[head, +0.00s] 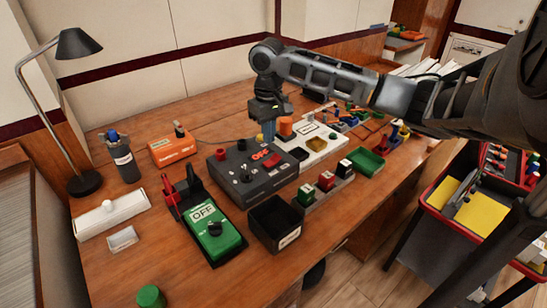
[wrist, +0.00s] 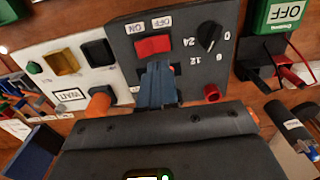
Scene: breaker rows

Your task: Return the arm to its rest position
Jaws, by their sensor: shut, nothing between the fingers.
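My arm reaches in from the right of the head view over the wooden table. My gripper (head: 268,138) points down above the back edge of the dark grey panel (head: 237,187). In the wrist view its blue fingers (wrist: 159,72) are together and empty. They appear just below the red rocker switch (wrist: 155,45) marked ON and OFF on the dark grey panel. I cannot tell whether the fingertips touch the panel. The panel also has a black knob (wrist: 209,36) with numbers round it.
A white panel (head: 316,148) with an orange knob (head: 285,126) stands close to my gripper. A green OFF box (head: 215,236), an open black bin (head: 273,228) and a lamp (head: 76,45) are to the left. A red-rimmed cart (head: 430,207) stands at the right.

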